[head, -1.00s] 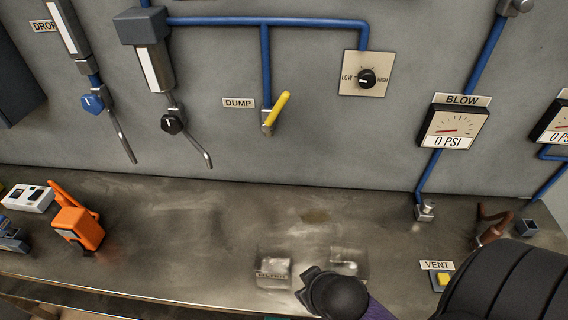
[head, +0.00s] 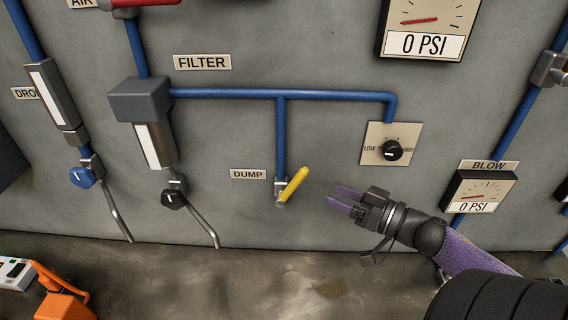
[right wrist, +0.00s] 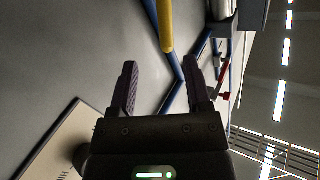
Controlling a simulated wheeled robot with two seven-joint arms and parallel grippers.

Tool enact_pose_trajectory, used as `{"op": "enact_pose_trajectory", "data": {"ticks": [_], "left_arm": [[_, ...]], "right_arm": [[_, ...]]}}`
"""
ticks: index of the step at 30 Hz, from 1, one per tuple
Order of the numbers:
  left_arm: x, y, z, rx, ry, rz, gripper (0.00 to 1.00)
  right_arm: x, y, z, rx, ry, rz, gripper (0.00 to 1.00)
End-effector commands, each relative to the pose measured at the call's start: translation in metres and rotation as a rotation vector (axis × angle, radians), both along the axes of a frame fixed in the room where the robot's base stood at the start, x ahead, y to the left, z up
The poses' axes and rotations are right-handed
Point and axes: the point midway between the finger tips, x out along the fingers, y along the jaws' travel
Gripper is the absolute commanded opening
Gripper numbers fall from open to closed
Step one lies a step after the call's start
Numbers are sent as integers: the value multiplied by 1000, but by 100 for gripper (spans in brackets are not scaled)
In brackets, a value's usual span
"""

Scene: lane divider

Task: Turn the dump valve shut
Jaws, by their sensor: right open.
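The dump valve has a yellow lever (head: 293,184) on a small metal body at the lower end of a blue pipe, just right of the DUMP label (head: 248,174). The lever is tilted, its upper end leaning right. My right gripper (head: 342,200) is open and empty, a short way right of the lever, with its fingers pointing left toward it. In the right wrist view the yellow lever (right wrist: 165,25) shows beyond the open fingers (right wrist: 160,85), apart from them. My left gripper is not in view.
A LOW-HIGH knob plate (head: 389,144) is above my right gripper. A BLOW gauge (head: 478,192) is to its right. A black filter knob (head: 173,199) with a bent metal tube is left of the valve. An orange object (head: 62,295) is on the bench.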

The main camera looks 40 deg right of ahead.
Motion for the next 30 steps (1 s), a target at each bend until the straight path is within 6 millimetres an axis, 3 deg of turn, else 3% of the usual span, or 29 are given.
{"op": "enact_pose_trajectory", "data": {"ticks": [2, 9, 15, 26, 30], "left_arm": [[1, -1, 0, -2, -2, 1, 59], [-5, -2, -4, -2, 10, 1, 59], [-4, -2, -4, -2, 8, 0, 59], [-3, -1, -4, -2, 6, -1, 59], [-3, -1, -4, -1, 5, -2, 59]], "right_arm": [[4, 2, 3, 10, -5, 26, 63], [56, 21, 3, 12, -9, 27, 63], [85, 31, 2, 12, -5, 24, 63], [92, 34, 2, 12, -3, 24, 63], [92, 34, 2, 13, -3, 24, 35]]}}
